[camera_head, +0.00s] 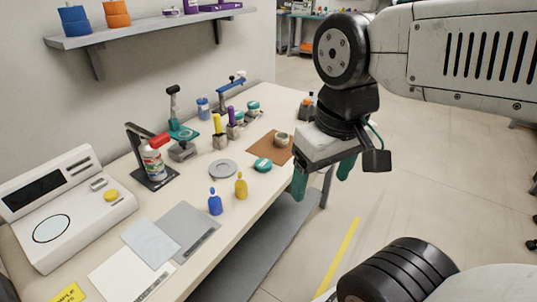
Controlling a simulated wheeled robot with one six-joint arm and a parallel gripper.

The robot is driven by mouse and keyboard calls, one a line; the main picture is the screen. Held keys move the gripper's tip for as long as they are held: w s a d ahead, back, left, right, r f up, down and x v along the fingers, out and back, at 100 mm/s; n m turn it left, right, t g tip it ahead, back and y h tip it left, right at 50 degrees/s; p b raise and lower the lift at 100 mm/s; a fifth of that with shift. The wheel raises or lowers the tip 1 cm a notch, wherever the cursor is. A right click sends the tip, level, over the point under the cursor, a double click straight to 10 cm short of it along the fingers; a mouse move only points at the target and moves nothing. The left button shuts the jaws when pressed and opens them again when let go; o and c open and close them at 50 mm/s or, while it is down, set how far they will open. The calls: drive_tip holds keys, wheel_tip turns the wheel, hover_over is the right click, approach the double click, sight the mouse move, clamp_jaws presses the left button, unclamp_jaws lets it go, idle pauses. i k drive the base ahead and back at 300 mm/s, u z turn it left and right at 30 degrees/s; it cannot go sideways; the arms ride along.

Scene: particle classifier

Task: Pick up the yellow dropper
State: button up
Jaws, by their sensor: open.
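The yellow dropper (241,186) stands upright near the front edge of the table. It is a small yellow bottle with a narrow tip. A blue dropper (215,202) of similar shape stands just left of it. My gripper (323,182) has green fingers spread apart with nothing visible between them. It hangs to the right of the yellow dropper, off the front edge of the table, pointing down. No part of the yellow dropper is hidden.
A grey disc (223,169) and a teal-lidded jar (263,165) sit behind the droppers. A brown mat (269,147) lies further back. Grey and white sheets (184,231) and a white scale-like device (75,209) lie to the left. A shelf (150,28) hangs above.

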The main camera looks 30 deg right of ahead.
sight(241, 186)
drive_tip(key=u, duration=0.05)
drive_tip(key=k, duration=1.1)
drive_tip(key=z, duration=0.8)
drive_tip(key=i, duration=0.95)
drive_tip(key=u, duration=0.5)
